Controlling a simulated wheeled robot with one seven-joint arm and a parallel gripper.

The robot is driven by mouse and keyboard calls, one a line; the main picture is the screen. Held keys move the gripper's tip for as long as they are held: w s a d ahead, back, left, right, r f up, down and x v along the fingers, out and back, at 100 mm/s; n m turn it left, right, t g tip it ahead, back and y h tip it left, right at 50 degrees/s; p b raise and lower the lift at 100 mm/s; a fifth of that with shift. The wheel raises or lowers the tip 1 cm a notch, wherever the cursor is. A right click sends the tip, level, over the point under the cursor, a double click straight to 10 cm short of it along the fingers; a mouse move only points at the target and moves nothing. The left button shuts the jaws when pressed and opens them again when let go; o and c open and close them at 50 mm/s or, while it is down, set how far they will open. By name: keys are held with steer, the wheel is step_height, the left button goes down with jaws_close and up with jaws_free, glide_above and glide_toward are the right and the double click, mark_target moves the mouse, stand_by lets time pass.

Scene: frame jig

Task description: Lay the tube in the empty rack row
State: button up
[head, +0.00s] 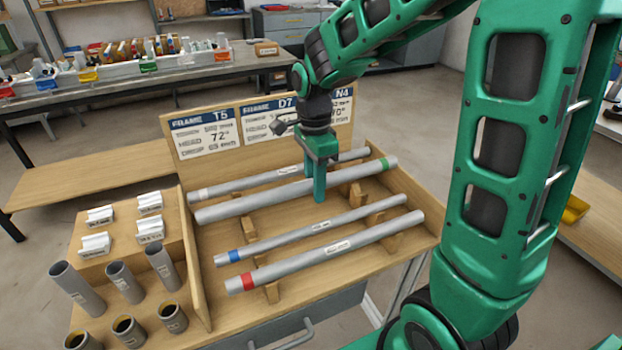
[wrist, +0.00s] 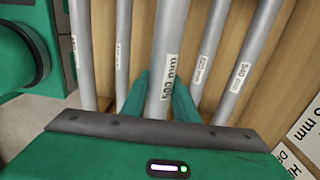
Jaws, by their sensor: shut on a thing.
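My gripper (head: 319,192) is shut on a thick grey tube (head: 250,203) with a green band at its right end. It grips near the tube's middle; the tube lies roughly level, apparently above the rack. In the wrist view the held tube (wrist: 166,60) runs between the fingers, with two tubes on each side. On the wooden rack (head: 250,228) are a blue-banded tube (head: 300,233) and a red-banded tube (head: 325,252) in front, and a white-banded tube (head: 240,182) behind.
A label board (head: 215,140) stands behind the rack. At the left are short upright pipes (head: 125,283) and a block with white pieces (head: 100,240). A wooden divider (head: 197,270) separates them from the rack. A cluttered workbench (head: 180,75) stands farther back.

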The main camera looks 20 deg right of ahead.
steer(key=shift+f, duration=2.55)
steer(key=shift+f, duration=0.25)
steer(key=o, duration=1.2)
steer(key=shift+c, duration=0.2)
steer(key=shift+r, duration=0.15)
steer(key=r, duration=1)
steer(key=shift+w+r, duration=0.25)
steer(key=shift+w, duration=0.1)
steer(key=s+d+n, duration=0.5)
steer(key=s+d, duration=0.2)
steer(key=s, duration=0.5)
steer(key=s+d+n, duration=0.6)
steer(key=s+d, duration=0.1)
steer(key=s, duration=0.5)
steer(key=shift+d+f+n+t, duration=0.3)
steer(key=shift+d+f, duration=0.1)
